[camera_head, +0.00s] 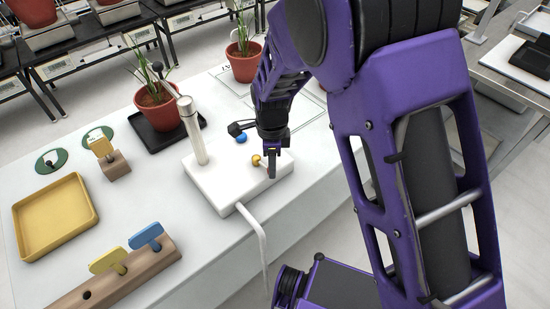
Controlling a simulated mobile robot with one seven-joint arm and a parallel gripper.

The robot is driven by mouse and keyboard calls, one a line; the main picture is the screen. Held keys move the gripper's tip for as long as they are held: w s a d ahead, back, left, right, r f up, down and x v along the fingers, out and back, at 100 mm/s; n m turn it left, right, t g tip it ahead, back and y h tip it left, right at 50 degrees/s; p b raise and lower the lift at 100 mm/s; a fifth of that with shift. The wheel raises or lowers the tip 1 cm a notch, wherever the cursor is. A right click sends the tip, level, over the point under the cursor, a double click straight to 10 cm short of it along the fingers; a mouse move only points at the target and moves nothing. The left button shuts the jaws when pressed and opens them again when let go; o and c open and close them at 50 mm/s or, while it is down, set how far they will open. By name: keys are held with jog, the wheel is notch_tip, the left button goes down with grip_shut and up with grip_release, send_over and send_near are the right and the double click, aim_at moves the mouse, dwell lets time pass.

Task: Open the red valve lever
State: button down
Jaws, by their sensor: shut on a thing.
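A white valve block (223,188) with an upright metal post (191,130) stands on the white bench. A blue knob (241,138) and a yellow knob (256,160) show at its right part. My gripper (271,172) points down over the block's right end, just right of the yellow knob. It is shut on what appears to be a valve lever, mostly hidden by the fingers. No red shows on the block, so I cannot make out the lever's colour.
A potted plant on a black tray (190,120) stands behind the post.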

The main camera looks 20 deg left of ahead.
jog(key=shift+s+a+m, duration=0.3)
jog(key=shift+s+m, duration=0.15)
jog(key=shift+m, duration=0.05)
jog(key=shift+a, duration=0.1)
jog(key=c, duration=0.6)
grip_release()
jog(key=shift+w+r+p, duration=0.1)
jog(key=shift+r+p, duration=0.2)
notch_tip(320, 180, up, 17)
jog(key=shift+f+p, duration=0.1)
jog(key=shift+p, duration=1)
